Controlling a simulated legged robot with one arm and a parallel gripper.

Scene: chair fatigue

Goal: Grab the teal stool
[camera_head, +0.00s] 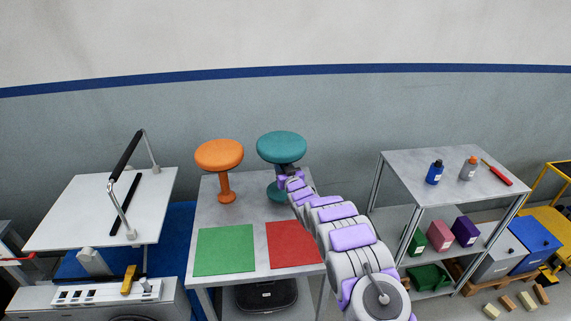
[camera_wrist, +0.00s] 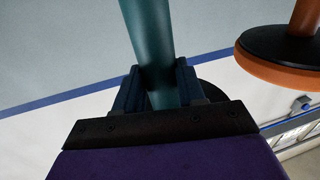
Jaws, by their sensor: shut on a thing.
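The teal stool (camera_head: 281,147) stands upright at the back of the grey table (camera_head: 207,211), behind the red square (camera_head: 294,243). My gripper (camera_head: 291,180) reaches it from the front right at its stem. In the wrist view my gripper (camera_wrist: 158,88) is shut on the teal stem (camera_wrist: 146,35), with one finger on each side of it. The stool's seat is out of the wrist view, and my gripper partly covers the stem in the head view.
An orange stool (camera_head: 219,156) stands left of the teal one, behind a green square (camera_head: 225,250). A shelf rack (camera_head: 440,165) with bottles and boxes is at the right. A white machine table (camera_head: 75,210) is at the left. The wall is close behind.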

